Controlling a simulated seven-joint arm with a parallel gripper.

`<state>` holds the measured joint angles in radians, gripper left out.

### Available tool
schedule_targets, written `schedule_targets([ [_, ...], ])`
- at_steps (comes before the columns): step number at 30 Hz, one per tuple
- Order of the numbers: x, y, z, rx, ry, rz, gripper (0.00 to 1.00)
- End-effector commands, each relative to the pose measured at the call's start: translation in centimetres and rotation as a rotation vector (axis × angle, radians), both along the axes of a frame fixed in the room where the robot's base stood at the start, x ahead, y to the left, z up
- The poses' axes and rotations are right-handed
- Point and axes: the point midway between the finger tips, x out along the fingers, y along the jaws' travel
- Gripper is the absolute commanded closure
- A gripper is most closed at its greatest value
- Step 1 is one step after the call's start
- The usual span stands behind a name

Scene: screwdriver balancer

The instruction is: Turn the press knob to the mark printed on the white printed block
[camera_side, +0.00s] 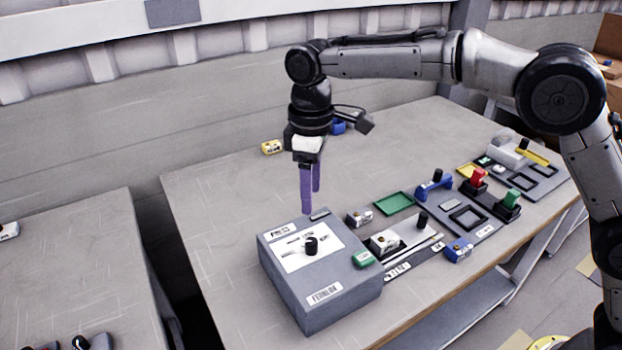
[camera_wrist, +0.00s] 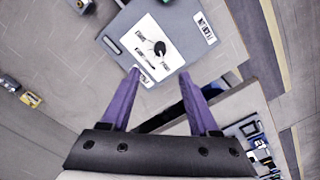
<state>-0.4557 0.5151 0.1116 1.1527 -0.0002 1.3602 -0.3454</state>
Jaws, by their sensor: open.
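The press is a grey box (camera_side: 335,290) at the front of the table, with a white dial plate on top. Its black knob (camera_side: 311,245) stands on that plate; the knob also shows in the wrist view (camera_wrist: 160,48). The marks around the knob are too small to read. My gripper (camera_side: 310,200) has purple fingers pointing down, above and behind the box, apart from the knob. In the wrist view the fingers (camera_wrist: 157,78) are spread with nothing between them.
A small green block (camera_side: 362,259) sits at the box's right edge. Right of the box are a white-and-black fixture (camera_side: 384,242), a blue block (camera_side: 458,250), a green tray (camera_side: 394,203) and several coloured fixtures. The table's left part is clear.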

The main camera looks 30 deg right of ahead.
Motion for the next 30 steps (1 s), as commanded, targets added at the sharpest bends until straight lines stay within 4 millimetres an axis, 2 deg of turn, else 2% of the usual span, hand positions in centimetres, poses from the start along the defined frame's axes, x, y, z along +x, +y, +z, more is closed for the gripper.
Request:
schedule_targets([
  [3,0.0,0.0,1.3,0.001,-0.001,0.000,0.39],
  [6,0.0,0.0,1.8,0.000,0.000,0.000,0.39],
  [22,0.2,-0.4,2.2,0.001,-0.002,-0.008,0.39],
  [23,0.3,-0.7,2.6,0.004,-0.010,-0.014,0.39],
  [26,0.4,-2.3,5.6,0.029,-0.062,-0.044,0.39],
  [30,-2.0,-6.8,10.7,0.056,-0.133,-0.112,0.39],
])
